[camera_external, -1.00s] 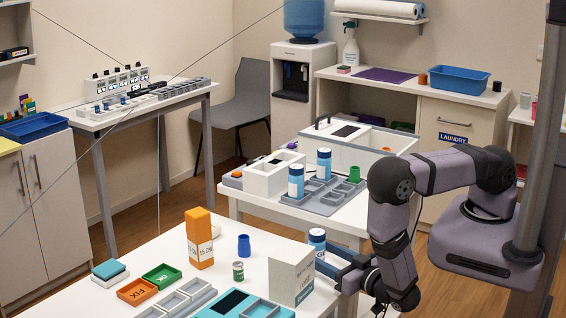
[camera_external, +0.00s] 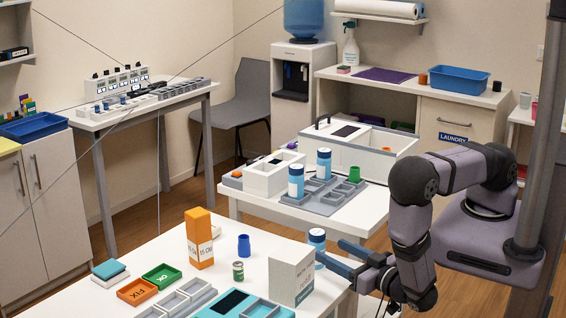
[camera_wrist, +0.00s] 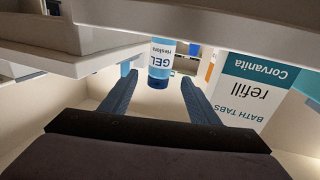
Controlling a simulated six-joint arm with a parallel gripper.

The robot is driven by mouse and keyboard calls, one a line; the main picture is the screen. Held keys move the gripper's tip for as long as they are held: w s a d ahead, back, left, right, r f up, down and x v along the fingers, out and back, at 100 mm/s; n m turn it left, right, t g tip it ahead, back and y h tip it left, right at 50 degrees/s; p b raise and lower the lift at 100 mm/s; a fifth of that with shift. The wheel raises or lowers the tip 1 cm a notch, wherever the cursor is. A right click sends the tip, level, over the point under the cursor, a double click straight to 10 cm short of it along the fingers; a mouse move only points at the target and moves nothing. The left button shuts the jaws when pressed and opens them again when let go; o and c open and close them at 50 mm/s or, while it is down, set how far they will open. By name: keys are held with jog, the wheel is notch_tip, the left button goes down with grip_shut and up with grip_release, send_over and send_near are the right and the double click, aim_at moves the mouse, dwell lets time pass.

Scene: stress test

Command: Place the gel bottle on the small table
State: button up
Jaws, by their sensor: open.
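The gel bottle (camera_external: 316,238) is white and blue and stands upright on the white front table (camera_external: 165,250), behind a white box. Its lower part is hidden by the box and a finger. In the wrist view, which is upside down, the gel bottle (camera_wrist: 160,62) shows its GEL label and blue cap, in line with the gap between my fingers. My gripper (camera_external: 333,254) is open and empty at the table's right edge, just right of the bottle. Its blue fingers (camera_wrist: 160,78) are spread, with the bottle at or beyond their tips. I cannot tell which table is the small one.
The white bath tabs box (camera_external: 291,277) stands close beside the bottle; the box also shows in the wrist view (camera_wrist: 245,95). Two similar bottles stand at a grey tray (camera_external: 315,202) on the table behind. An orange box (camera_external: 199,240) and a blue cup (camera_external: 244,245) stand farther left.

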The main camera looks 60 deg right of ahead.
aim_at(323, 245)
jog(key=shift+x, duration=3.6)
jog(key=shift+c, duration=0.5)
jog(key=c, duration=1.2)
jog(key=shift+r, duration=0.1)
jog(key=shift+r+b, duration=0.45)
jog(key=shift+r, duration=4.45)
